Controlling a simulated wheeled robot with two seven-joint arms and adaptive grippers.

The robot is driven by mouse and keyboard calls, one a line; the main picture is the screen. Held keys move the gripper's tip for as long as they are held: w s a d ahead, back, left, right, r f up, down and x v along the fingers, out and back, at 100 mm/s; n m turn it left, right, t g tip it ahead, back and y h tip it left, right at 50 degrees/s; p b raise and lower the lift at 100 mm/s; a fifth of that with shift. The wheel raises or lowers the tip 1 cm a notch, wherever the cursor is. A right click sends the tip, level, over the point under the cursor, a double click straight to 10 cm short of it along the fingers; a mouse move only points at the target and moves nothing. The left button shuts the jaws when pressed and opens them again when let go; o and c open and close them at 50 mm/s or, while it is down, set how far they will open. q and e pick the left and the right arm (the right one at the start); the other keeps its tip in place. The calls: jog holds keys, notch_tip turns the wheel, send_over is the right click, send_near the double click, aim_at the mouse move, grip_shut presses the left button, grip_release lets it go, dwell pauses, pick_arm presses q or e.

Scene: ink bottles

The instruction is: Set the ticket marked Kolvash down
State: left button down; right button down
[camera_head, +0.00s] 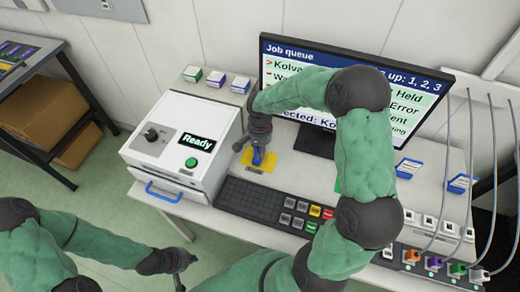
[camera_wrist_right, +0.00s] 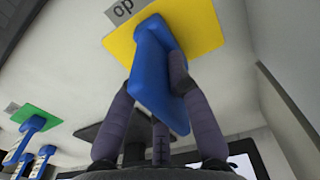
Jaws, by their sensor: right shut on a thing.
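My right gripper (camera_head: 257,143) is shut on a blue ticket (camera_head: 257,157) at the yellow pad (camera_head: 271,167), between the printer and the monitor. In the right wrist view, the fingers (camera_wrist_right: 160,105) grip the blue ticket (camera_wrist_right: 155,75), and its far end overlaps the yellow pad (camera_wrist_right: 199,28). I cannot tell whether the ticket touches the pad. No name is readable on the ticket. My left gripper (camera_head: 179,264) hangs low in front of the table, away from the ticket; its fingers are too unclear to tell open or shut.
The white printer (camera_head: 182,148) showing "Ready" stands left of the pad. The monitor (camera_head: 350,95) is behind, the black keyboard (camera_head: 262,203) in front. Two blue-and-white tickets (camera_head: 408,168) (camera_head: 462,183) stand to the right. Three small boxes (camera_head: 216,79) sit at the back.

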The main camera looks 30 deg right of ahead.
jog(key=shift+f, duration=0.25)
jog(key=c, duration=1.2)
grip_release()
jog(key=shift+r, duration=0.15)
jog(key=shift+r, duration=0.4)
notch_tip(320, 180, up, 12)
jog(key=p, duration=0.3)
jog(key=shift+f+p, duration=0.25)
jog(key=shift+p, duration=0.05)
